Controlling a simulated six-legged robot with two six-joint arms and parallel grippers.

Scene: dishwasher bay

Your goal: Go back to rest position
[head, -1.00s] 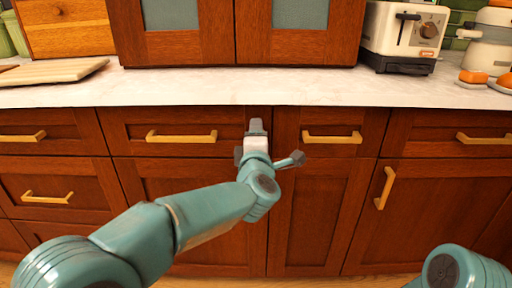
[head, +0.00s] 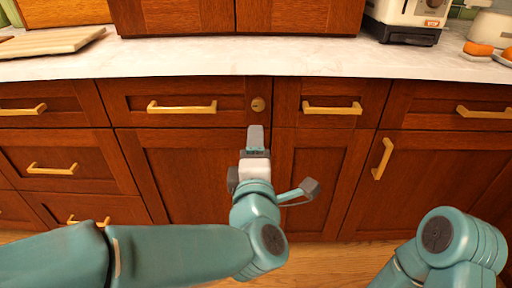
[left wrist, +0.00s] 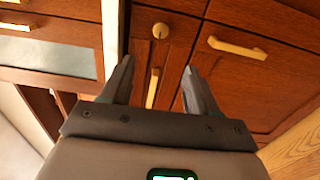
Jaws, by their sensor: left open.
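My left gripper (head: 256,138) is in front of the wooden cabinets, below a round brass knob (head: 258,104) on a drawer front. In the left wrist view the two dark fingers of the left gripper (left wrist: 158,75) stand apart with nothing between them. The knob (left wrist: 160,30) shows beyond the fingertips, apart from them. My left arm comes in from the lower left. My right arm shows only as a teal joint at the lower right, and its gripper is out of view.
A pale countertop (head: 240,62) runs above the drawers. Brass handles (head: 182,107) stick out from the fronts. A toaster (head: 405,15), orange items (head: 478,49) and a cutting board (head: 50,42) sit on the counter. Wooden floor (head: 330,255) shows below.

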